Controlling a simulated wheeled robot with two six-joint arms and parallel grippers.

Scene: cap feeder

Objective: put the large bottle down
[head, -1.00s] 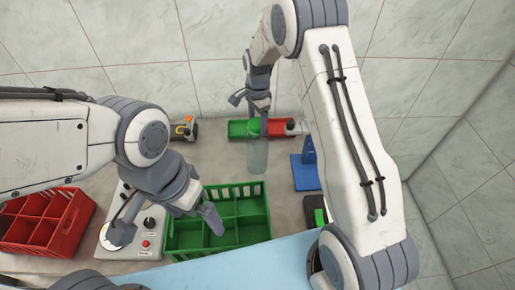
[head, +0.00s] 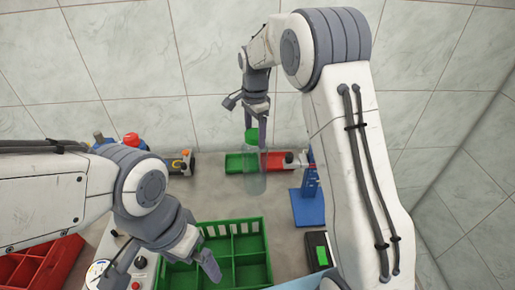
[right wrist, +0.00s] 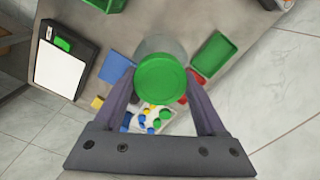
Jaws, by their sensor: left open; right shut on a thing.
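The large bottle (head: 254,183) is clear, with a green cap (head: 252,135), and hangs upright below my right gripper (head: 256,139) in the head view. In the right wrist view the cap (right wrist: 161,78) sits between the two fingers and the clear body (right wrist: 160,45) shows behind it. My right gripper is shut on the bottle at its cap. Whether the bottle's base touches the table cannot be told. My left gripper (head: 209,268) is open and empty over the green crate (head: 262,246).
Behind the bottle lie a green tray (head: 234,163) and a red tray (head: 272,161). A blue stand (head: 306,207) and a black device with a green screen (head: 320,252) are to the right. A red crate (head: 65,262) is at left. Bare table shows around the bottle.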

